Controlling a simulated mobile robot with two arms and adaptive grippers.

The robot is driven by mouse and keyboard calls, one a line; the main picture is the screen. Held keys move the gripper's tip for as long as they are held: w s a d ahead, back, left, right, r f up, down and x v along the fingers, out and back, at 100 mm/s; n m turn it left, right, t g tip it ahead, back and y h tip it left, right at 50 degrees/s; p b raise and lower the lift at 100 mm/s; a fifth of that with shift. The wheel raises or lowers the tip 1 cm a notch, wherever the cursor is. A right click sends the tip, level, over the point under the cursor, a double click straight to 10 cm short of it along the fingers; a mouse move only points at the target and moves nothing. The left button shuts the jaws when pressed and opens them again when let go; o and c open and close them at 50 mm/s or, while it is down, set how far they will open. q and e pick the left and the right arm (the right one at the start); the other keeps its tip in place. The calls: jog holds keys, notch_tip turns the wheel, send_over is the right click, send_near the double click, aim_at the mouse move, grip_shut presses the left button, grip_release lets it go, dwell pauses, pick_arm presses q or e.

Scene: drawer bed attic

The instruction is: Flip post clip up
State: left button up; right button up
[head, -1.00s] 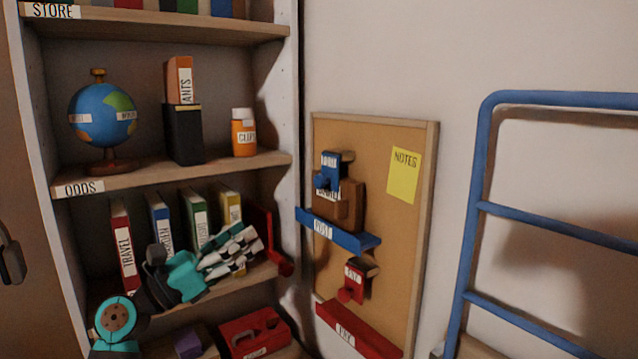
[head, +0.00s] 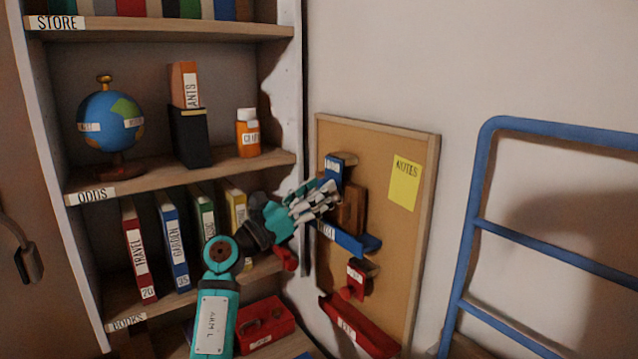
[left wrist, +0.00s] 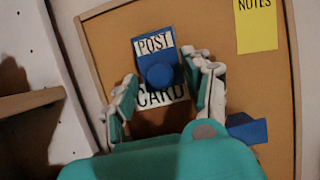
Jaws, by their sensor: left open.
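The blue post clip (head: 334,168) is on the cork board. In the left wrist view it is a blue plate (left wrist: 148,34) with a white POST label and a round blue knob (left wrist: 160,76) at its lower end. A card marked CARD (left wrist: 158,97) shows just below the knob. My left gripper (head: 325,196) is in front of the clip and hides part of it in the head view. In the left wrist view, the open fingers of my left gripper (left wrist: 167,76) stand on either side of the knob, with gaps. My right gripper is out of view.
A blue ledge (head: 358,243) lies below the clip, with a red clip (head: 355,278) and red ledge (head: 358,328) lower. The cork board (head: 392,250) carries a yellow note (head: 405,183). A bookshelf (head: 270,160) stands left; a blue ladder (head: 475,215) stands right.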

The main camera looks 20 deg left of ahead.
aim_at(331, 174)
pick_arm(q)
jog(key=shift+w+d+r, duration=0.1)
jog(key=shift+w+d, duration=0.05)
jog(key=shift+w, duration=0.05)
grip_shut()
jog(key=r+g+y+p, duration=0.1)
jog(key=p, duration=0.4)
jog(key=s+a+r+g+y+p, duration=0.1)
jog(key=g+p, duration=0.1)
jog(key=p, duration=0.3)
jog(key=r+g+y+p, duration=0.1)
jog(key=g+y+p, duration=0.1)
jog(key=p, duration=0.4)
jog(key=shift+s+a+r, duration=0.3)
jog(key=shift+s, duration=0.1)
jog(key=shift+d+r+g+y+p, duration=0.1)
jog(key=shift+r+g+y+p, duration=0.15)
jog(key=shift+r+g+y, duration=0.8)
jog(key=shift+a+r+g+y+p, duration=0.1)
jog(key=shift+r+g+y+p, duration=0.3)
jog(key=shift+g+y, duration=0.75)
jog(key=shift+d+r+g+y+p, duration=0.15)
jog(key=shift+r+g+y, duration=0.6)
jog(key=shift+g, duration=0.75)
jog(key=shift+r, duration=0.1)
